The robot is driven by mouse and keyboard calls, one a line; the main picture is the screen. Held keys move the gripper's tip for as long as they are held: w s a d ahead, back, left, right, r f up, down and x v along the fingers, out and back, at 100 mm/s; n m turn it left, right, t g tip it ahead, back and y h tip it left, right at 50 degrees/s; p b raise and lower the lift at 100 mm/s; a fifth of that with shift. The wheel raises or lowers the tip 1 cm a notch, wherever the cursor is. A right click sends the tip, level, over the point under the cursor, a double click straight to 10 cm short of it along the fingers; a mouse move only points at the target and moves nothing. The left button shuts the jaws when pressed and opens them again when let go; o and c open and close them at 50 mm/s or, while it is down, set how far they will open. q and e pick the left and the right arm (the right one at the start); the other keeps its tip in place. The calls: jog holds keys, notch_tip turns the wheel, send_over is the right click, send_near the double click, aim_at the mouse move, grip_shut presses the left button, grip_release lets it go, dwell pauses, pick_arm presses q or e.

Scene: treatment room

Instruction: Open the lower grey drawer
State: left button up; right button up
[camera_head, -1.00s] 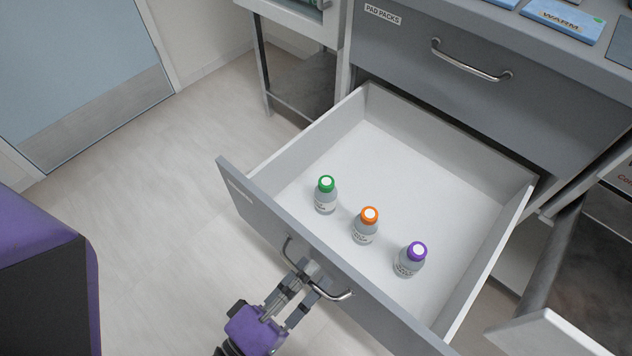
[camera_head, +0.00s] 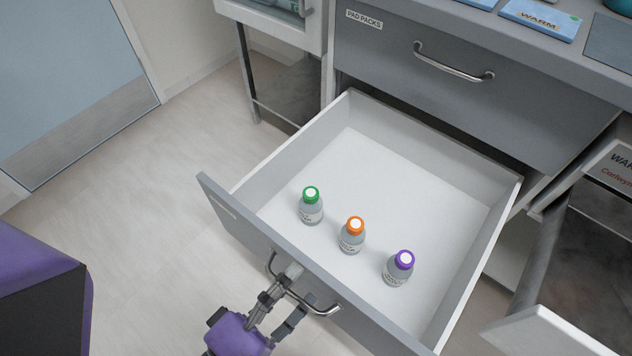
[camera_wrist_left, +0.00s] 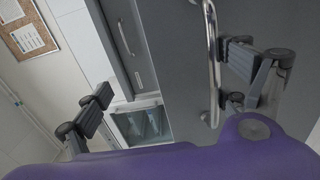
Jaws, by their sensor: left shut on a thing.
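The lower grey drawer (camera_head: 300,278) is pulled far out, showing its white inside (camera_head: 400,175). Bottles with green (camera_head: 311,208), orange (camera_head: 352,236) and purple (camera_head: 398,268) caps stand upright in it. My left gripper (camera_head: 292,292) is at the drawer's metal handle (camera_head: 325,312), one finger reaching inside the bar. The handle (camera_wrist_left: 212,60) also shows in the left wrist view, between the spread fingers (camera_wrist_left: 170,88) and nearer the right one. The grip counts as shut on the handle, though its fingers look well apart. My right gripper is not in view.
The closed upper drawer (camera_head: 475,95), labelled PAD PACKS, is above. Another open unit (camera_head: 550,335) with a white front edge stands at right. A metal-framed stand (camera_head: 245,75) is at back left. The floor (camera_head: 130,210) left of the drawer is clear.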

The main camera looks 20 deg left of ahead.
pick_arm(q)
jog(key=shift+s+a+r, duration=0.15)
jog(key=shift+s+r, duration=0.3)
jog(key=shift+r, duration=0.05)
jog(key=shift+c, duration=0.4)
jog(key=shift+v, duration=0.9)
jog(key=shift+c, duration=0.5)
jog(key=shift+v, duration=0.85)
jog(key=c, duration=0.7)
jog(key=shift+s+f, duration=0.1)
jog(key=shift+s, duration=0.25)
jog(key=shift+c, duration=1.1)
jog(key=shift+f+b+v, duration=0.15)
jog(key=shift+f+v, duration=0.05)
jog(key=shift+v, duration=0.75)
jog(key=shift+f+b+v, duration=0.15)
jog(key=shift+f+v, duration=0.05)
jog(key=shift+v, duration=0.75)
jog(key=shift+p, duration=0.35)
